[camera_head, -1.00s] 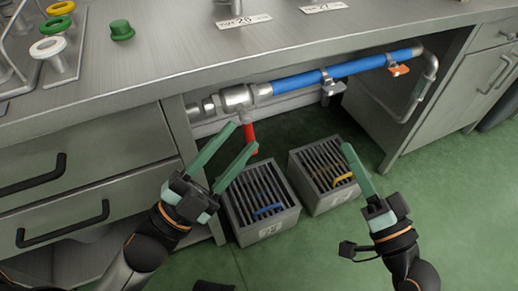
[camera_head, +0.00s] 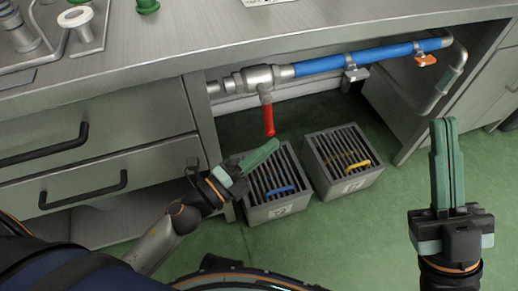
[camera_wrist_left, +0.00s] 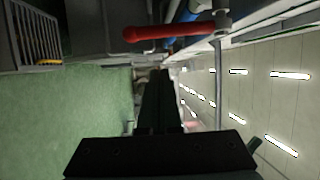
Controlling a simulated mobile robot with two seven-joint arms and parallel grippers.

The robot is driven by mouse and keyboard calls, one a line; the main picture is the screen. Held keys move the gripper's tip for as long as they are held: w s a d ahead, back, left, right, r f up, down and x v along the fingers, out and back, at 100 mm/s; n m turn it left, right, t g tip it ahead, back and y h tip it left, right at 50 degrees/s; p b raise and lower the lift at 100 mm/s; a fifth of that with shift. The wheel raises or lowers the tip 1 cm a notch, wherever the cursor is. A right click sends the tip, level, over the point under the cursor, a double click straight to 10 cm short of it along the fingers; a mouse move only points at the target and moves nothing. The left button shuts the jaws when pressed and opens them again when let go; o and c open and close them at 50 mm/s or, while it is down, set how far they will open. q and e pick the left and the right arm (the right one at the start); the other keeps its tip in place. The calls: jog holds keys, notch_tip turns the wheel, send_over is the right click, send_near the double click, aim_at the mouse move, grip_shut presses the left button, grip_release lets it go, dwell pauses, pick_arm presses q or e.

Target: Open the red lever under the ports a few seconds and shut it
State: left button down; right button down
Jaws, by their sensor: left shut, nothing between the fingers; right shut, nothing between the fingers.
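The red lever (camera_head: 268,118) hangs straight down from the metal valve body (camera_head: 261,77) under the bench, across the line of the blue pipe (camera_head: 358,59). My left gripper (camera_head: 272,147) is shut and empty, its fingertips just below the lever's lower end. In the left wrist view the red lever (camera_wrist_left: 168,32) lies across the top, beyond the dark shut fingers (camera_wrist_left: 157,82); a gap shows between them there. My right gripper (camera_head: 443,124) is shut and empty, pointing up at the far right, well away from the lever.
Two grated boxes stand on the green floor under the pipe, one with a blue handle (camera_head: 279,190), one with a yellow handle (camera_head: 358,166). Drawers (camera_head: 110,160) flank the opening at left. Open floor lies in front.

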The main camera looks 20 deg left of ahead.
aim_at(271, 130)
pick_arm(q)
jog(key=shift+w+a+r, duration=0.1)
jog(key=shift+w+a, duration=0.05)
jog(key=shift+w, duration=1.1)
jog(key=shift+w+a+r, duration=0.1)
jog(key=shift+w, duration=1.15)
